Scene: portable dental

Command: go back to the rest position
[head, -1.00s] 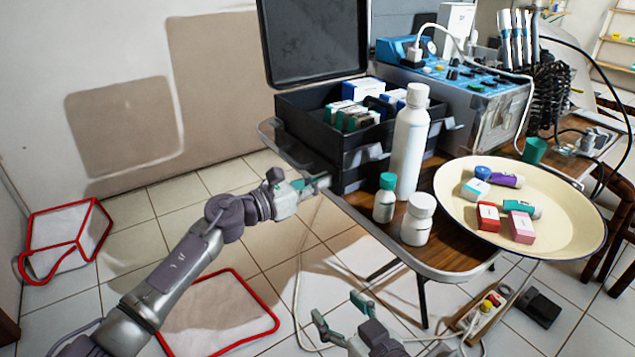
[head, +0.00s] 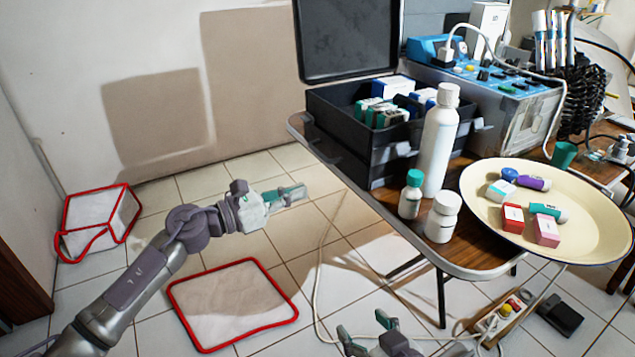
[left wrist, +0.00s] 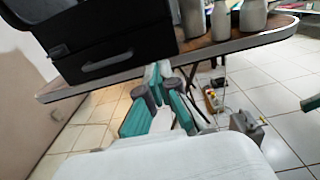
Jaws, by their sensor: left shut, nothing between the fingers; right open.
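My left gripper (head: 290,195) is shut and empty in the head view, held over the tiled floor to the left of the table (head: 440,262). It also shows in the left wrist view (left wrist: 158,75), its fingertips together in front of the table's edge. My right gripper (head: 362,335) is open and empty at the bottom of the head view, in front of the table and below its top. Part of it is cut off by the picture's lower edge.
The table holds a black case (head: 365,150), a white bottle (head: 437,140), two small bottles and a cream tray (head: 590,240) with several small boxes and tubes. A red-edged mat (head: 232,305) and a red-edged bin (head: 98,215) are on the floor. A power strip (head: 505,318) lies below.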

